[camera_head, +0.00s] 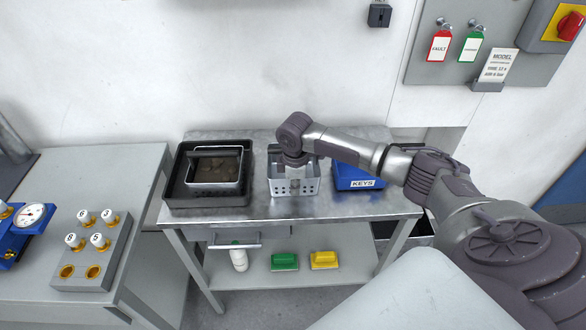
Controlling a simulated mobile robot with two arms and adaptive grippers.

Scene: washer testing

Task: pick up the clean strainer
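The clean strainer (308,187) is a silver perforated basket standing on the metal table, between a black tray and a blue box. My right gripper (294,172) points down over it, at the strainer's middle. The wrist and gripper body cover part of the strainer's opening. The fingertips are too small and hidden to tell whether they are open, shut or touching the strainer. A second strainer (193,182), with brown dirt in it, sits in the black tray (202,201) on the left. My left gripper is not in view.
The blue KEYS box (364,184) stands close to the right of the clean strainer. The metal table (260,208) has a bare front strip. Its lower shelf holds a white bottle (239,260), a green brush (284,262) and a yellow brush (324,260). The wall is close behind.

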